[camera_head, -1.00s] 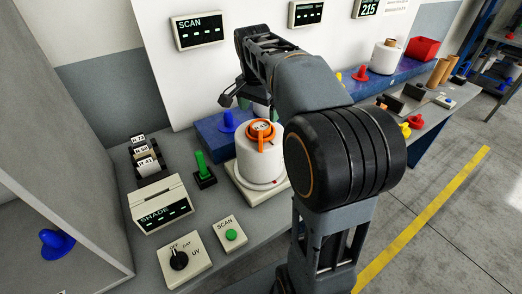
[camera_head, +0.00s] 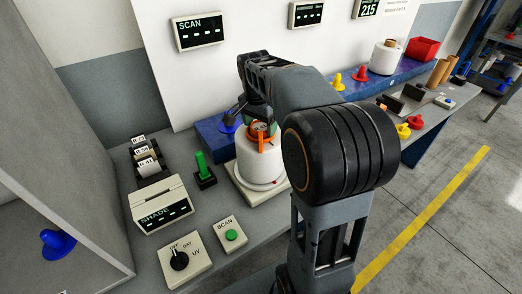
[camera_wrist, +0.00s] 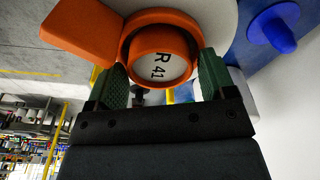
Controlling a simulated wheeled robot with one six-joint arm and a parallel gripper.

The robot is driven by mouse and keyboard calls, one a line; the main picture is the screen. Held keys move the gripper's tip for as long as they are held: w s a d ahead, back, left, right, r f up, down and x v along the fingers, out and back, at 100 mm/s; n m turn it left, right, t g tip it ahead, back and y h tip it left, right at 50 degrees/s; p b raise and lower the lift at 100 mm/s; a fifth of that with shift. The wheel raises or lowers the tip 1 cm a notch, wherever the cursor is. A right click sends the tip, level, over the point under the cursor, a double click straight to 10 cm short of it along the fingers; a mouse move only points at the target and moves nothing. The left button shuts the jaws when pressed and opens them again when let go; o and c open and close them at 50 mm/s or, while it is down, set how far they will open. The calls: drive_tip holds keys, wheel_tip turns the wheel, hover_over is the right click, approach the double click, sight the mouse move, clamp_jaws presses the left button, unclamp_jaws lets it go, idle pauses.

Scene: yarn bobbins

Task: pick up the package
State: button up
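The package is a white yarn bobbin (camera_head: 259,165) standing upright on a pale square scale-like base (camera_head: 244,192). An orange ring-shaped piece (camera_head: 264,137) with a side tab sits on its top; in the wrist view the orange ring (camera_wrist: 158,20) surrounds a white label reading R 41. My gripper (camera_wrist: 163,66) is at the top of the bobbin, with its two green fingers apart, one on each side of the orange ring. I cannot make out firm contact on both sides. In the head view my gripper (camera_head: 259,118) partly covers the bobbin's top.
A blue block (camera_head: 211,135) with a blue peg (camera_head: 229,123) stands close behind the bobbin. A green lever (camera_head: 201,166), a SHADE box (camera_head: 163,204) and a SCAN button box (camera_head: 230,235) are to the left and front. Another white bobbin (camera_head: 384,58) stands farther right.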

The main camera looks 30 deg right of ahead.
clamp_jaws()
drive_tip(key=shift+r, duration=0.15)
idle(0.4)
wheel_tip(320, 180, up, 10)
idle(0.8)
idle(0.4)
